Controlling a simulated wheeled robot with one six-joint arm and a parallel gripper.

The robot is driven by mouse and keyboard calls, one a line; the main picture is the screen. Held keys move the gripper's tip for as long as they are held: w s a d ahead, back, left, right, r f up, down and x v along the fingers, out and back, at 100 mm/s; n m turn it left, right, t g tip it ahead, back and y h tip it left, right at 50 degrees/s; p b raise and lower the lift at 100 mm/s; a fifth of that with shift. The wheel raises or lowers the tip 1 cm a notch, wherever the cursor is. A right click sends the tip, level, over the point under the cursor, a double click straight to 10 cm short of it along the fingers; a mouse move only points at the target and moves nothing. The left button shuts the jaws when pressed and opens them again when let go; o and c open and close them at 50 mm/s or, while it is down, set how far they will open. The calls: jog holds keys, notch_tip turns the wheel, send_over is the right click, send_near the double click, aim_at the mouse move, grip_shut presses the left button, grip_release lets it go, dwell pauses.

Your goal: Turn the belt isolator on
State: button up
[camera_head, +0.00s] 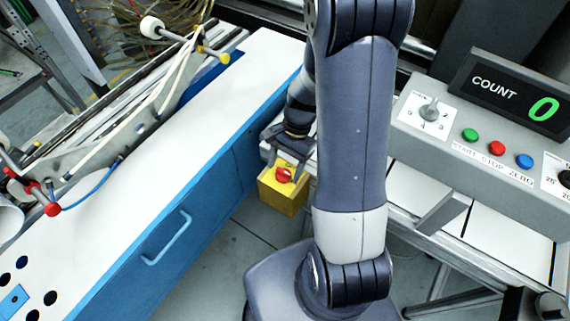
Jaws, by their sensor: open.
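The belt isolator is a yellow box (282,201) with a red rotary knob (284,175) on its upper face. It sits low at the centre, between the blue cabinet and the grey machine. My gripper (287,168) is at the knob, with its dark fingers apart around or just above it. I cannot tell whether the fingers touch the knob. My own arm covers the area just right of the box. The knob's exact angle and any markings are too small to read.
A blue cabinet with a white top (215,105) stands close on the left. On the right, a grey control panel (480,150) has a dial, green, red and blue buttons and a COUNT display (513,96) reading 0. Bare floor (225,255) shows in front of the box.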

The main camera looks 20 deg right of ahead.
jog(key=v, duration=1)
jog(key=shift+r, duration=0.4)
jog(key=shift+d, duration=0.1)
jog(key=x, duration=1.1)
jog(key=shift+w, duration=0.1)
